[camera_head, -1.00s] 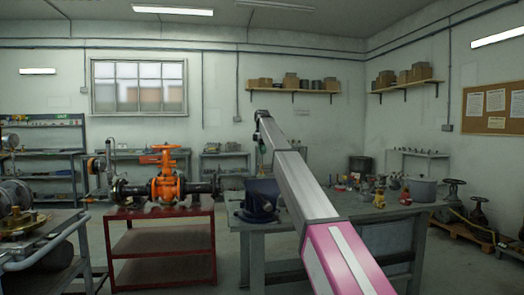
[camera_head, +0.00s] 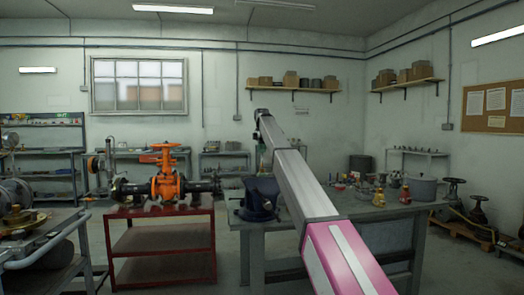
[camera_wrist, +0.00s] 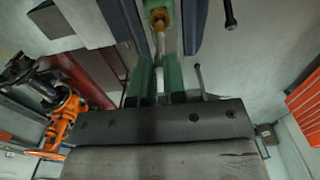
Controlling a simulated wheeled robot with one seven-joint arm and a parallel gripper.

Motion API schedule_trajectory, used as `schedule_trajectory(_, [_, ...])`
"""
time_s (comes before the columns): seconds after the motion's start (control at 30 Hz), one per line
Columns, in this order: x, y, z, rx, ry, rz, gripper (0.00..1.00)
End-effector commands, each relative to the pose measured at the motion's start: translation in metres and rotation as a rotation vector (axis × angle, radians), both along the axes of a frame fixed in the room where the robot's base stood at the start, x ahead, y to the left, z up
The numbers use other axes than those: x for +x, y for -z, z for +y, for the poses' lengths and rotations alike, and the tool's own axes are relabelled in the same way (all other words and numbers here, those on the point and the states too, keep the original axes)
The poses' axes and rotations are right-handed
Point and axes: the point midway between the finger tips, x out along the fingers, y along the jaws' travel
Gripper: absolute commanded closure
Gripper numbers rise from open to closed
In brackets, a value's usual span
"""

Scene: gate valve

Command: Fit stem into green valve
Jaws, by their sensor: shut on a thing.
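In the wrist view my gripper (camera_wrist: 158,84) has green fingers, shut on a thin silvery stem (camera_wrist: 160,48) that lies between them. A brass-coloured piece (camera_wrist: 158,17) shows at the far end of the stem. Green surfaces of what looks like the green valve (camera_wrist: 167,8) flank this piece, between the blue jaws of a vice (camera_wrist: 194,22). I cannot tell how far the stem is in the valve. In the head view the blue vice (camera_head: 260,203) stands on the bench's left end, with my arm passing over it. A small green part (camera_head: 261,156) shows above the vice.
A grey workbench (camera_head: 355,208) holds small fittings and a grey pot (camera_head: 422,188) at its right. An orange valve (camera_head: 167,178) on a pipe stands on a red cart (camera_head: 160,245) at left. Thin vice rods (camera_wrist: 228,14) stick out close to my fingers.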

Motion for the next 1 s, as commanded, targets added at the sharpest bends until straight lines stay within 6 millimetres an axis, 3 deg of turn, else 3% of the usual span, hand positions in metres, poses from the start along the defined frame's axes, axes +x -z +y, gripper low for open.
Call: schedule_trajectory(1.0, [0.0,0.017,0.0,0.0,0.0,0.0,1.0])
